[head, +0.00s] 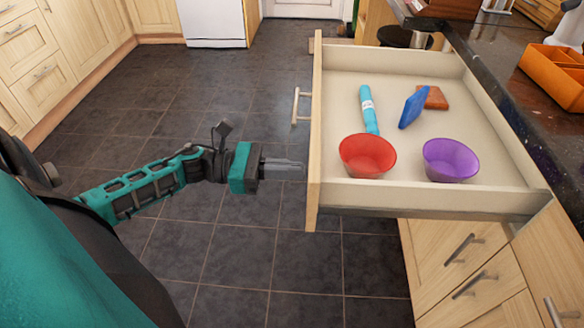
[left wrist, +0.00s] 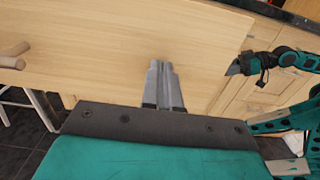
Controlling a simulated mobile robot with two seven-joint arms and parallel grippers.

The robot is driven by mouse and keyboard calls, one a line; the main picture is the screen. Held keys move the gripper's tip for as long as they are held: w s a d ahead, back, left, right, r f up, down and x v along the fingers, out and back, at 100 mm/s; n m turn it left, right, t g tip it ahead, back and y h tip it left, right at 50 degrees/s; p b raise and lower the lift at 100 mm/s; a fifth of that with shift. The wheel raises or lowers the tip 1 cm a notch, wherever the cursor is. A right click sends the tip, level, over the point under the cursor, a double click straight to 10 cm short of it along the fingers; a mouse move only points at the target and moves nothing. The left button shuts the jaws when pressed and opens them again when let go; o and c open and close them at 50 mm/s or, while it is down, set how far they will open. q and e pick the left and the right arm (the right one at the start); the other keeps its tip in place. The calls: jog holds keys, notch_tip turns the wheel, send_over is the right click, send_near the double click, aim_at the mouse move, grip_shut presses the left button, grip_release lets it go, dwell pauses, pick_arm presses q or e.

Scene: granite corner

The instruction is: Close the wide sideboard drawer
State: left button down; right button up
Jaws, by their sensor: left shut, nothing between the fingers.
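The wide sideboard drawer (head: 335,190) is pulled far out, with its pale wood front facing left in the head view. Its bar handle (head: 297,105) is on that front, beyond my left gripper (head: 302,168). My left gripper is shut and empty, its fingers level and pointing at the near part of the front. In the left wrist view the shut fingertips (left wrist: 160,66) are close to the plain wood drawer front (left wrist: 110,60), with the handle (left wrist: 14,55) at the left. I cannot tell if they touch it.
The drawer holds a red bowl (head: 367,156), a purple bowl (head: 450,160), a turquoise tube (head: 369,110), a blue item (head: 413,107) and an orange-brown block (head: 435,98). An orange organizer (head: 553,80) stands on the dark counter (head: 500,85). The tiled floor left of the drawer is clear.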

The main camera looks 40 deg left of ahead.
pick_arm(q)
jog(key=shift+w+d, duration=0.15)
jog(key=shift+d, duration=0.15)
pick_arm(e)
jog(key=shift+d, duration=0.1)
